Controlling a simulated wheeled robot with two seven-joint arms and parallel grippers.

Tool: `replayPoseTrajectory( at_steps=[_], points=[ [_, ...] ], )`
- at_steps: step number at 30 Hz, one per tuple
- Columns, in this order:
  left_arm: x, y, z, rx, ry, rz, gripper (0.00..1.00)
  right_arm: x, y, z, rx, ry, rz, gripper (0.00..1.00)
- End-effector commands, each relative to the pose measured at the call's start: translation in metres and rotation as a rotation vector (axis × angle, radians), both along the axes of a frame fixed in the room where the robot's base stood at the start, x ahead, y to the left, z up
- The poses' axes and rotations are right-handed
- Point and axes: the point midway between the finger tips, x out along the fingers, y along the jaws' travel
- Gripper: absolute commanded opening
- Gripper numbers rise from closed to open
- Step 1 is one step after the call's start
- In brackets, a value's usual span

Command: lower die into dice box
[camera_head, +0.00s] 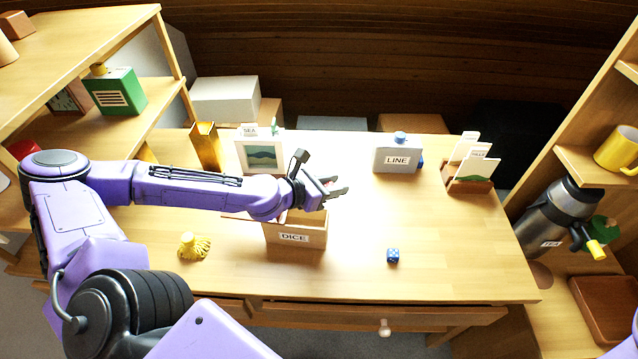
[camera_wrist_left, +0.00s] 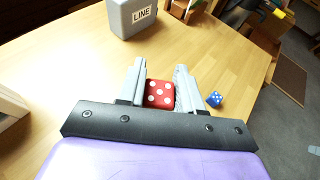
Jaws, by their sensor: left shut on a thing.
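My left gripper (camera_head: 338,187) is shut on a red die with white pips, seen clearly between the fingers in the left wrist view (camera_wrist_left: 160,94). In the head view only a little of the red die shows between the fingers. The open wooden dice box (camera_head: 294,238), labelled DICE, stands on the table. The gripper is above the table near the box's back right corner, and its wrist covers part of the box's back. The inside of the box is mostly hidden. My right gripper is not in view.
A blue die (camera_head: 392,255) lies on the table right of the box. A grey LINE box (camera_head: 397,158), a card holder (camera_head: 470,180) and a framed picture (camera_head: 261,156) stand behind. A yellow object (camera_head: 194,246) lies left of the box. The table's front right is clear.

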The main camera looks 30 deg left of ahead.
Motion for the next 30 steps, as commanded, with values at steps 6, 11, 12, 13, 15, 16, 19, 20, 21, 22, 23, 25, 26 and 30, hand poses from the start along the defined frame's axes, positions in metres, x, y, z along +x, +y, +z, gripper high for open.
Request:
replayPoseTrajectory(
  at_steps=[6,11,12,13,15,16,19,20,21,22,23,25,26,30],
  points=[
    [-0.016,0.008,0.0,-0.006,-0.006,-0.093,0.07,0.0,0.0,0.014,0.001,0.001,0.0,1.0],
    [-0.025,0.009,-0.004,-0.006,-0.002,-0.136,0.07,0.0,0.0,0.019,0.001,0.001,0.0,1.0],
    [-0.028,0.009,-0.005,-0.006,0.0,-0.147,0.07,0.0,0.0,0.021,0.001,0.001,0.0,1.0],
    [-0.03,0.01,-0.005,-0.006,0.001,-0.154,0.07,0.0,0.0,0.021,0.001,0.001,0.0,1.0],
    [-0.034,0.01,-0.005,-0.005,0.0,-0.17,0.07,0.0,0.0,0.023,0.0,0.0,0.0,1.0],
    [-0.035,0.01,-0.006,-0.004,0.001,-0.175,0.07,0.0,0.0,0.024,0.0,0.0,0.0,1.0],
    [-0.037,0.011,-0.006,-0.004,-0.001,-0.187,0.07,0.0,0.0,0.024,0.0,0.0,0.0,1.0],
    [-0.037,0.011,-0.006,-0.003,-0.002,-0.188,0.07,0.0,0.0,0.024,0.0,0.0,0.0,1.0],
    [-0.037,0.011,-0.006,-0.003,-0.003,-0.188,0.07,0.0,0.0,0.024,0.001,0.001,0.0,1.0],
    [-0.037,0.011,-0.006,-0.003,-0.003,-0.188,0.07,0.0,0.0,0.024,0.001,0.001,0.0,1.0],
    [-0.037,0.011,-0.006,-0.003,-0.003,-0.188,0.07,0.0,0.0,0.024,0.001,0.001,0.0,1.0],
    [-0.037,0.011,-0.006,-0.003,-0.003,-0.188,0.07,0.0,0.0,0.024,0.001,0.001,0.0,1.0],
    [-0.037,0.011,-0.006,-0.003,-0.003,-0.188,0.07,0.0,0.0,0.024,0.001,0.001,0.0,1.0],
    [-0.038,0.012,-0.005,-0.005,-0.006,-0.188,0.07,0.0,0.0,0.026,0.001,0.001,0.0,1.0]
  ],
)
